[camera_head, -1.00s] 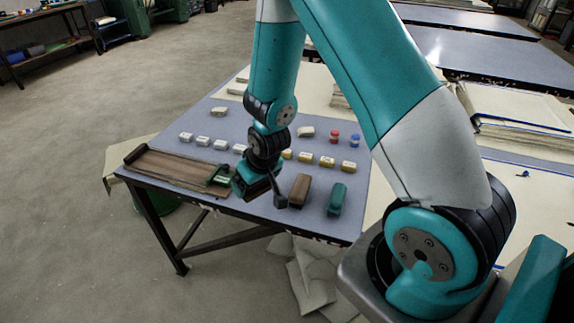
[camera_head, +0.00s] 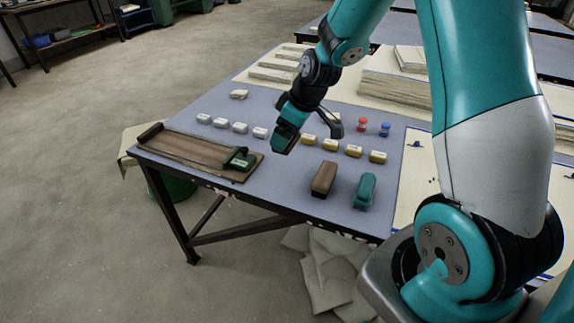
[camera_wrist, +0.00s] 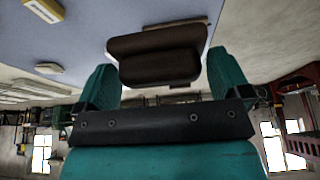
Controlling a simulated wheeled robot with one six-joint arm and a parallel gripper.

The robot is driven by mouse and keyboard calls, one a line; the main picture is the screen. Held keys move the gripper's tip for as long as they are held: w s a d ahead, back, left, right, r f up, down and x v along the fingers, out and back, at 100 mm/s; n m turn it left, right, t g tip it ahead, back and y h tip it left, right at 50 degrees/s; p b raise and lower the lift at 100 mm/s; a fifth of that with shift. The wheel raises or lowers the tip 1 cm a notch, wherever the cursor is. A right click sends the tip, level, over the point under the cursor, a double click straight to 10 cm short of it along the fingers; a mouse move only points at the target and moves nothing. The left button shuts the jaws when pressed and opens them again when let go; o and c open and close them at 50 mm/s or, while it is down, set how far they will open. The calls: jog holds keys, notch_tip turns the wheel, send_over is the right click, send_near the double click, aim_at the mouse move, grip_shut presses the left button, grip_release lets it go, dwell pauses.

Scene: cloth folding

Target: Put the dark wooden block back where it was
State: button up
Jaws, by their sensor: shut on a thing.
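My gripper (camera_head: 285,142) is above the left-middle part of the blue-grey table, near the row of small boxes. In the wrist view, a dark brown wooden block (camera_wrist: 156,66) sits between the two teal fingers, and the gripper is shut on it. In the head view, the held block is mostly hidden by my gripper and hard to make out. Another brown block (camera_head: 324,178) stands on the table, right of and nearer than my gripper, apart from it.
A brown wooden board (camera_head: 190,152) with a green item (camera_head: 240,160) on it lies at the left edge. A teal block (camera_head: 365,191) stands beside the brown one. White boxes (camera_head: 221,122), yellowish boxes (camera_head: 353,151), a red spool (camera_head: 362,124) and a blue spool (camera_head: 385,129) stand behind.

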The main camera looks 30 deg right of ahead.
aim_at(294, 146)
notch_tip(294, 146, down, 10)
jog(key=shift+b, duration=0.3)
jog(key=shift+f, duration=0.15)
jog(key=o, duration=0.6)
jog(key=v, duration=0.8)
jog(key=a+p+v, duration=0.1)
jog(key=v, duration=0.3)
jog(key=shift+s+r, duration=0.1)
jog(key=shift+r, duration=0.25)
jog(key=s+a+r+g, duration=0.1)
jog(key=s+a+r, duration=0.3)
jog(key=s+a, duration=0.2)
jog(key=s+a+r+g+y, duration=0.1)
jog(key=s+a+r, duration=0.3)
jog(key=s+a, duration=0.3)
jog(key=s+a+r+g, duration=0.1)
jog(key=s+a+r, duration=0.4)
jog(key=s, duration=0.3)
jog(key=shift+s+a+g+y, duration=0.15)
jog(key=shift+s+a+y, duration=0.05)
jog(key=shift+a, duration=0.2)
jog(key=shift+s+a+g+y, duration=0.15)
jog(key=shift+a+y, duration=0.05)
jog(key=shift+a, duration=0.2)
